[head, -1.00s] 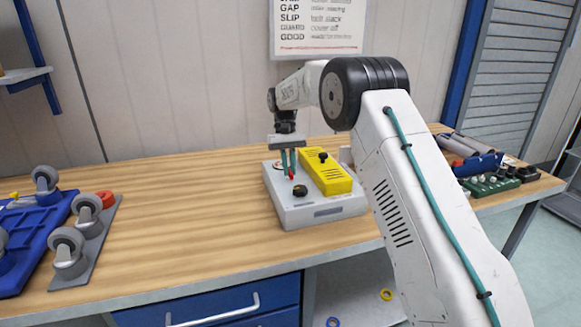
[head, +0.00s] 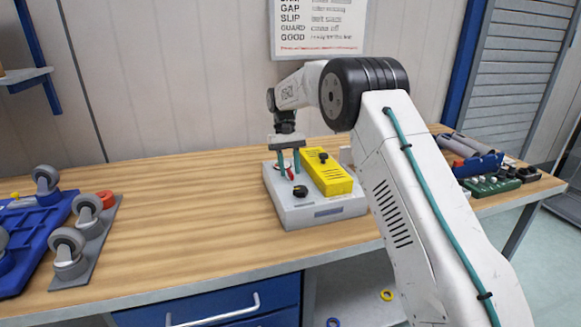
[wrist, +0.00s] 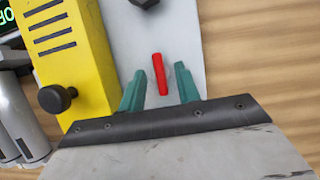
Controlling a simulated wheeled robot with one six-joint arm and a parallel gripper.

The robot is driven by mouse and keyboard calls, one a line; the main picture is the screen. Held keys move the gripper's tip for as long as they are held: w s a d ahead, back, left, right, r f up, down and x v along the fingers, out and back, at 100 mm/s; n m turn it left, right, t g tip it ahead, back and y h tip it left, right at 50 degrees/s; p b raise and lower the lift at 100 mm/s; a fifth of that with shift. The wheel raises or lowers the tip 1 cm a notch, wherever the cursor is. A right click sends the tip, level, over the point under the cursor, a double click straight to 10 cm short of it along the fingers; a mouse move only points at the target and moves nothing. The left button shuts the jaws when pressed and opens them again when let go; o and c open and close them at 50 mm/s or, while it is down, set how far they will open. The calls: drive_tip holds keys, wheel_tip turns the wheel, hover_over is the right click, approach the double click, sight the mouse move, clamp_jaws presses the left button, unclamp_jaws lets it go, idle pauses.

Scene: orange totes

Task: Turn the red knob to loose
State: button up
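The red knob (wrist: 159,74) is a narrow bar on the top of a grey box (head: 318,213). In the wrist view it lies between the two teal fingers of my gripper (wrist: 160,69), with a visible gap on each side. In the head view my gripper (head: 289,173) points down over the box with its fingers apart, and only a bit of red shows between them. I cannot read any loose marking around the knob; the fingers hide part of that area.
A yellow block (head: 328,172) with a black knob (head: 323,156) stands on the box beside my gripper. Another black knob (head: 300,191) is nearer the box's front. Blue caster parts (head: 35,230) lie on the left; a green tray (head: 488,184) is at the right. The bench between is clear.

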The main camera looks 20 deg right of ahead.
sight(291, 172)
drive_tip(key=v, duration=0.7)
drive_tip(key=shift+r, duration=0.35)
drive_tip(key=shift+w, duration=0.15)
drive_tip(key=x, duration=0.3)
drive_tip(key=shift+w+f, duration=0.3)
drive_tip(key=shift+f, duration=0.15)
drive_tip(key=shift+s+f, duration=0.2)
drive_tip(key=shift+s, duration=0.65)
drive_tip(key=s+d+r+t, duration=0.1)
drive_tip(key=s+r, duration=0.3)
drive_tip(key=s, duration=0.9)
drive_tip(key=s+d+r+t, duration=0.1)
drive_tip(key=s+r, duration=0.4)
drive_tip(key=s, duration=0.7)
drive_tip(key=s+t, duration=0.3)
drive_tip(key=s, duration=2.2)
drive_tip(key=shift+s+d+f+t, duration=0.2)
drive_tip(key=shift+d+t, duration=0.2)
